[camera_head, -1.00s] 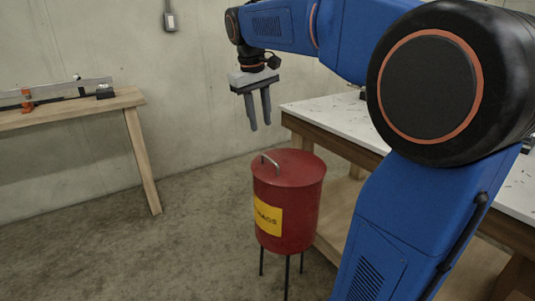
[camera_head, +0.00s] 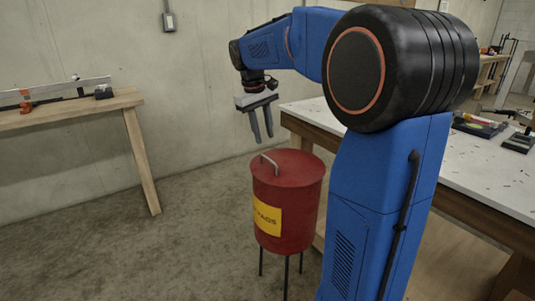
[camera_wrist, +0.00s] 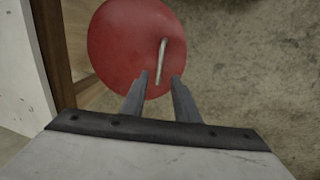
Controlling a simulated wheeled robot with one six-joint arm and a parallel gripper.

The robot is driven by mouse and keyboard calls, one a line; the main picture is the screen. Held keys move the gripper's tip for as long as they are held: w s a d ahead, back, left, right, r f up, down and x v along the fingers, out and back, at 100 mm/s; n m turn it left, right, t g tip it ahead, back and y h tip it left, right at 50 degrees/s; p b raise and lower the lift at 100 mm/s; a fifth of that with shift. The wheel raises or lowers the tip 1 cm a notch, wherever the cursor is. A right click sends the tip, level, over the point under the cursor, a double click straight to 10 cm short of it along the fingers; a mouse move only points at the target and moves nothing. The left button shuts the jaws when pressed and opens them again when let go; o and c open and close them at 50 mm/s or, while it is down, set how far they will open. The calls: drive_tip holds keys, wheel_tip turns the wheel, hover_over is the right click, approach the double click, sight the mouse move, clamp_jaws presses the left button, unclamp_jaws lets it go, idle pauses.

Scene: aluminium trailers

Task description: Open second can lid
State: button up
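A red can (camera_head: 285,215) with a yellow label stands on thin dark legs on the floor. Its red lid (camera_head: 300,164) is on, and a bent metal handle (camera_head: 271,163) stands up from it. My gripper (camera_head: 263,140) hangs above the lid, pointing down, with its two fingers apart and nothing between them. In the wrist view the lid (camera_wrist: 120,45) lies beyond the fingertips (camera_wrist: 160,78), and the handle (camera_wrist: 161,62) appears between and just past them. The gripper is not touching the handle in the head view. Only one can is in view.
A white-topped workbench (camera_head: 455,165) stands close on the right of the can, with tools on its far part. A wooden bench (camera_head: 75,109) with a clamp (camera_head: 26,101) stands at the left wall. The floor (camera_head: 195,220) left of the can is clear.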

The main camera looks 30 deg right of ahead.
sight(269, 159)
drive_tip(key=f, duration=0.2)
drive_tip(key=d+f, duration=0.1)
drive_tip(key=f, duration=0.5)
drive_tip(key=shift+d+f, duration=0.1)
drive_tip(key=shift+d, duration=0.2)
clamp_jaws()
